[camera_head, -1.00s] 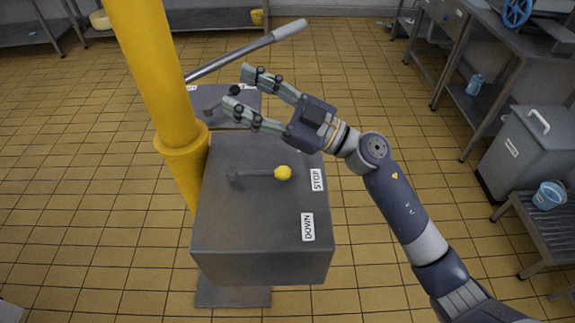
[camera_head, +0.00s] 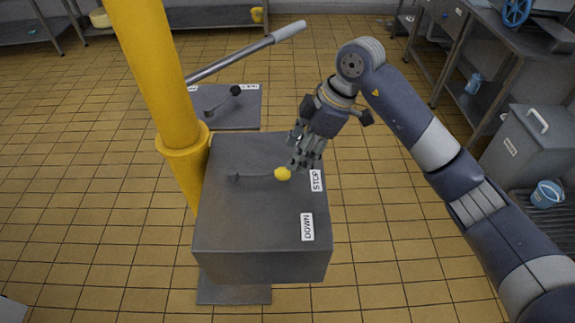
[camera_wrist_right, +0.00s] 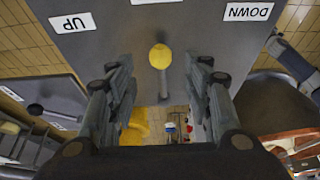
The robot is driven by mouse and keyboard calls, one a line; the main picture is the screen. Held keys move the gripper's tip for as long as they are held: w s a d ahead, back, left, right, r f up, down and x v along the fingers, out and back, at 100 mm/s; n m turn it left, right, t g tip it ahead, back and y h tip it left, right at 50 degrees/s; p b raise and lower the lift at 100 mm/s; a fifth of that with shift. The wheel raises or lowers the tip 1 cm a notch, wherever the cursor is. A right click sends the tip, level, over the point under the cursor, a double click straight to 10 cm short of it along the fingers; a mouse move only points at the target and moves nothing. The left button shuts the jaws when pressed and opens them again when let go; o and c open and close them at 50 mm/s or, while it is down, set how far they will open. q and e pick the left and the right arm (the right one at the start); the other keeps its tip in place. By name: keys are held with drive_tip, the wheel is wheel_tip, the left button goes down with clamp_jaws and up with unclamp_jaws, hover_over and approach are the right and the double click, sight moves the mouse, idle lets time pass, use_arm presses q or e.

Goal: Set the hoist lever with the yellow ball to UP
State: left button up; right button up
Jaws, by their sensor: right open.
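The hoist lever with the yellow ball (camera_head: 283,173) lies across the top of the grey box (camera_head: 265,225). Its ball end points at the STOP label (camera_head: 317,180), with the DOWN label (camera_head: 307,227) nearer me. The UP label (camera_wrist_right: 72,22) shows in the right wrist view, left of the ball (camera_wrist_right: 160,56); in the head view my gripper hides it. My right gripper (camera_head: 299,160) is open, pointing down just beyond the ball. In the wrist view, its fingers stand on either side of the ball, with gaps; contact does not show. My left gripper is not in view.
A yellow post (camera_head: 160,75) rises left of the box. Behind is a second grey box (camera_head: 235,115) with a black-ball lever (camera_head: 235,90), and a long grey-handled bar (camera_head: 250,48) slants above it. Steel tables stand at the right.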

sight(266, 175)
drive_tip(key=p+x, duration=0.1)
drive_tip(key=x, duration=0.6)
drive_tip(key=shift+a, duration=0.1)
clamp_jaws()
